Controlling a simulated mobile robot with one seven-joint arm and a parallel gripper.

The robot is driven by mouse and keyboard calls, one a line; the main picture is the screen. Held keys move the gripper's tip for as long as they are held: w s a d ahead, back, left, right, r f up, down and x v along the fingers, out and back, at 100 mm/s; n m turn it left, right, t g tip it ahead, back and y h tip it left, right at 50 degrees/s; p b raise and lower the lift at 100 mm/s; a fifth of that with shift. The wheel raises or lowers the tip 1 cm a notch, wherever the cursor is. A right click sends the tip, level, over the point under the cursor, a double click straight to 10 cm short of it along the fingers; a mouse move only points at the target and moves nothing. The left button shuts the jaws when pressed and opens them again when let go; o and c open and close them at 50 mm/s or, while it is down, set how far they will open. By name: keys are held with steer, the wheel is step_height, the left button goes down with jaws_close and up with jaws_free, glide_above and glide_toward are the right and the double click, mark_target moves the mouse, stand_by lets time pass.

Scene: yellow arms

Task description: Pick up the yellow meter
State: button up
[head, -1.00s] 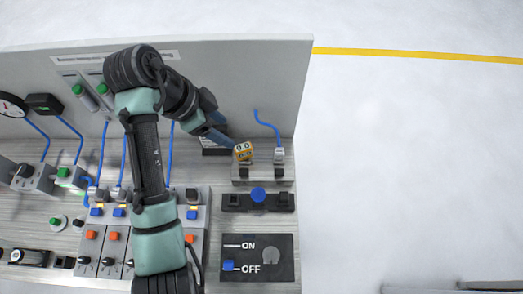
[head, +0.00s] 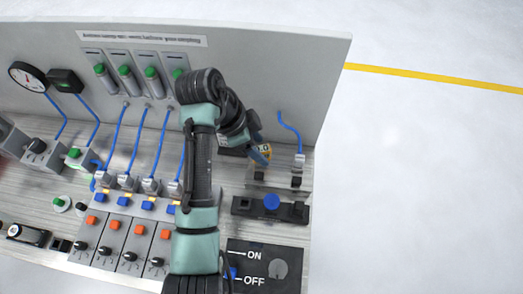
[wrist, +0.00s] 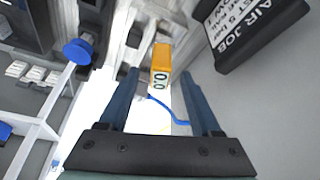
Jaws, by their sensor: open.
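The yellow meter (wrist: 161,64) is a small yellow-orange block with a "0.0" display. In the wrist view it lies between and a little beyond the blue fingers of my gripper (wrist: 163,78), which is open and empty. In the head view the meter (head: 263,152) is partly hidden behind my gripper (head: 258,150). It sits at the right part of the panel, near the back wall. Whether a finger touches it I cannot tell.
A blue hose (head: 288,128) runs to a grey fitting (head: 299,161) right of the meter. A black block with a blue knob (head: 271,202) is in front. A black labelled sign (wrist: 250,30) is close in the wrist view. An ON/OFF plate (head: 262,265) lies nearer.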

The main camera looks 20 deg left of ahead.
steer(key=shift+x, duration=1)
